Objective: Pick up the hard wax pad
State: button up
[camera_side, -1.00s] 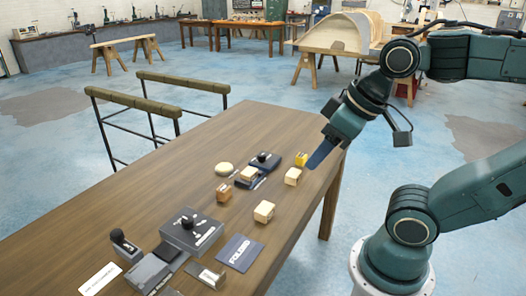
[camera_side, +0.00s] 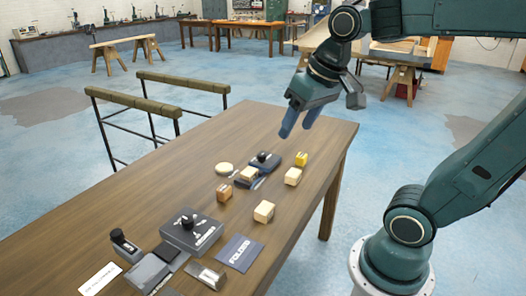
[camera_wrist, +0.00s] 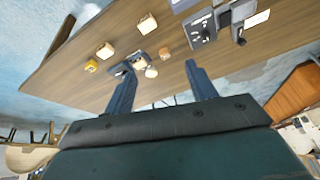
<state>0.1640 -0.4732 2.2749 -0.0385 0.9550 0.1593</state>
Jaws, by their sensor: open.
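Several small blocks and a disc lie on the wooden table, and I cannot tell for sure which is the hard wax pad. In the side view they are a yellow block (camera_side: 301,159), an orange-brown block (camera_side: 224,192), a cream block (camera_side: 293,176), another cream block (camera_side: 264,211) and a pale round disc (camera_side: 224,169). My gripper (camera_side: 297,126) is open and empty, high above the table's far right part, fingers pointing down. The wrist view shows both fingers (camera_wrist: 157,77) apart, with the yellow block (camera_wrist: 91,66) and the disc (camera_wrist: 151,72) beyond them.
A dark tool with a black knob (camera_side: 264,157) sits among the blocks. A grey machine (camera_side: 190,231), a dark blue "FOLDED" cloth (camera_side: 240,252) and a white label (camera_side: 100,279) lie nearer. The table's (camera_side: 130,211) left side is bare.

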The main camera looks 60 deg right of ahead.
jog(key=w+d+m+g, duration=0.1)
jog(key=w+d+m, duration=0.3)
jog(key=w+d, duration=0.3)
jog(key=m+g+y, duration=0.2)
jog(key=m+g, duration=0.1)
jog(key=m, duration=0.8)
send_over(302, 155)
jog(key=d, duration=0.2)
notch_tip(302, 155, down, 18)
jog(key=shift+a+r, duration=0.1)
jog(key=shift+r, duration=0.1)
jog(key=shift+f, duration=0.15)
jog(key=shift+a+f, duration=0.2)
jog(key=shift+f, duration=1.15)
jog(key=shift+a+f, duration=0.15)
jog(key=shift+f, duration=1.25)
jog(key=shift+a+f, duration=0.2)
jog(key=shift+f, duration=1.15)
